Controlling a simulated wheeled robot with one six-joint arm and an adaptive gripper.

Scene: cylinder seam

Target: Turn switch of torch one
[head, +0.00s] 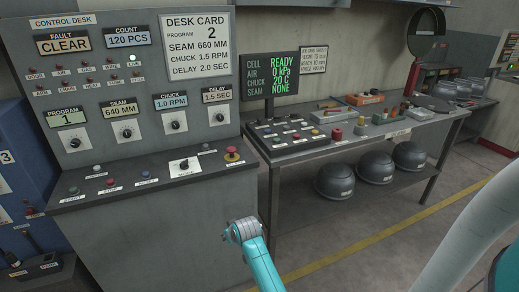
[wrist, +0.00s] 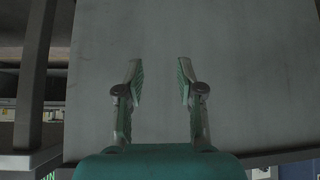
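No switch in view carries a label I can read as torch one. The control desk (head: 130,215) fills the left of the head view. A rotary switch (head: 184,165) on a white plate sits on its lower ledge; its small label is unclear. A small dark box (head: 38,268) with tiny labels sits at the lower left edge. My gripper (wrist: 160,75) is open and empty in the wrist view, its two fingers apart before a plain grey surface (wrist: 225,60). In the head view my teal arm stands before the desk's right end; the fingertips are hidden there.
A red stop button (head: 232,153) and several push buttons line the desk ledge. Several knobs sit on the upright panel. A bench (head: 410,123) at right carries a button panel (head: 295,134), a screen (head: 270,75) and small parts. Dark domes (head: 375,167) sit below. The floor (head: 340,215) in front is clear.

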